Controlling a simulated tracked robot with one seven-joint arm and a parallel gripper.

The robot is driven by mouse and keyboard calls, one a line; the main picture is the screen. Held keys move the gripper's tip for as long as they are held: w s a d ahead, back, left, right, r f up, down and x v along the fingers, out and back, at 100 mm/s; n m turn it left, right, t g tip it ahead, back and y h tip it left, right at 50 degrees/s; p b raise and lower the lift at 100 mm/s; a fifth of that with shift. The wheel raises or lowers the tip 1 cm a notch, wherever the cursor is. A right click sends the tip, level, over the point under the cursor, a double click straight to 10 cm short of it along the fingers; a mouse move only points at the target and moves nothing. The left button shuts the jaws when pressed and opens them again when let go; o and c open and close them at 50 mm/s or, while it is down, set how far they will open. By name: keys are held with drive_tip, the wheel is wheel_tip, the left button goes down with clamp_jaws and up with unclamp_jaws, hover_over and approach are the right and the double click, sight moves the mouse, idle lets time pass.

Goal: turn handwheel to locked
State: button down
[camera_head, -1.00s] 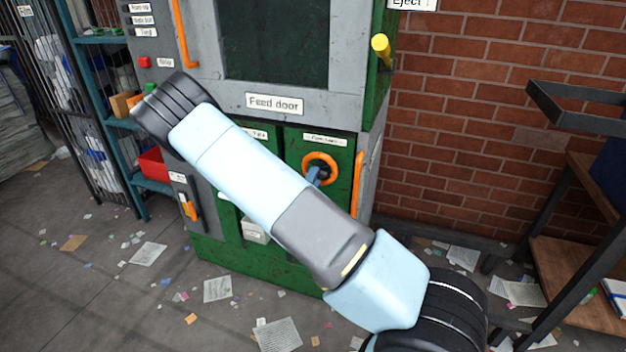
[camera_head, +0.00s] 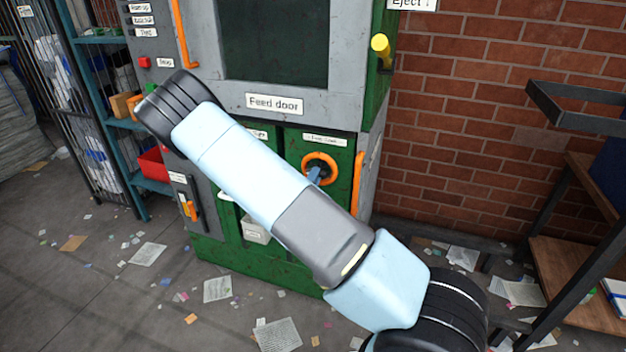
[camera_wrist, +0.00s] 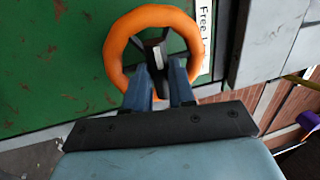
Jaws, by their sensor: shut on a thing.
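The orange handwheel (camera_head: 319,160) is on the lower green panel of the machine, under a small label. In the wrist view the handwheel (camera_wrist: 119,40) fills the upper middle, with a dark hub and spoke inside the ring. My gripper (camera_head: 318,175) is at the lower part of the wheel. In the wrist view my gripper's blue fingers (camera_wrist: 160,82) are shut on the wheel at its lower rim and spoke; the exact contact is partly hidden. The label beside the wheel reads "Free" and is cut off, so the locked mark cannot be read.
An orange vertical handle (camera_head: 357,184) is right of the wheel. A yellow knob (camera_head: 381,45) sticks out at the machine's upper right side. A dark metal rack (camera_head: 570,120) stands at the right. Papers (camera_head: 277,335) litter the floor.

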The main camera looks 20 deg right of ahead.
drive_tip(key=shift+a+f, duration=0.1)
drive_tip(key=shift+m, duration=0.3)
drive_tip(key=shift+w+a+m+g+h, duration=0.2)
drive_tip(key=shift+m+g, duration=0.5)
drive_tip(key=shift+m, duration=2.55)
drive_tip(key=shift+s+d+m+g+h, duration=0.2)
drive_tip(key=shift+m+g, duration=0.5)
drive_tip(key=shift+m, duration=2.5)
drive_tip(key=shift+w+a+m+g+h, duration=0.25)
drive_tip(key=shift+m+g, duration=0.45)
drive_tip(key=shift+m, duration=2.55)
drive_tip(key=shift+s+r, duration=0.1)
drive_tip(key=shift+r, duration=0.1)
drive_tip(key=c, duration=1)
unclamp_jaws()
drive_tip(key=shift+o, duration=0.2)
